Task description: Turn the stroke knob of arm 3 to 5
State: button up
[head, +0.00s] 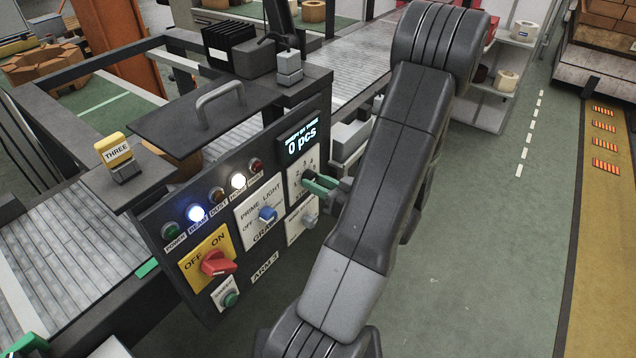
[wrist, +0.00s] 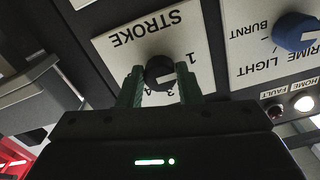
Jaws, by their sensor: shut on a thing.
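The stroke knob (wrist: 158,71) is black and round, on a white plate marked STROKE (wrist: 120,47), seen upside down in the wrist view. My gripper (head: 320,185) reaches the panel from the right, its green fingers closed on both sides of the knob. Numbers 1, 3 and 4 show around the knob; the rest are hidden by the fingers. I cannot tell which number the knob points to. In the head view the fingers hide the knob, and only part of its plate (head: 302,160) shows.
The arm 3 panel also carries a blue knob (head: 267,214), a grey knob (head: 310,219) below my gripper, a red OFF/ON switch (head: 218,263) and a green button (head: 230,299). The display (head: 299,140) reads 0 pcs. Blue-white and white lamps are lit. Green floor is clear at right.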

jog(key=shift+f+m+b, duration=0.1)
jog(key=shift+m+b, duration=0.3)
jog(key=shift+b, duration=0.1)
jog(key=m+b, duration=0.1)
jog(key=m, duration=0.4)
jog(key=m+b, duration=0.2)
jog(key=m, duration=0.4)
jog(key=m+b, duration=0.2)
jog(key=m, duration=0.3)
jog(key=shift+s+r, duration=0.15)
jog(key=shift+r, duration=0.25)
jog(key=m+p, duration=0.2)
jog(key=m, duration=0.3)
jog(key=shift+r, duration=0.1)
jog(key=m+p, duration=0.2)
jog(key=m, duration=0.2)
jog(key=shift+r, duration=0.1)
jog(key=m+p, duration=0.4)
jog(key=m, duration=0.1)
jog(key=shift+m, duration=0.4)
jog(key=m+p, duration=0.2)
jog(key=m, duration=0.2)
jog(key=shift+w+p, duration=0.2)
jog(key=shift+p, duration=0.15)
jog(key=shift+f+m, duration=0.2)
jog(key=shift+m, duration=0.1)
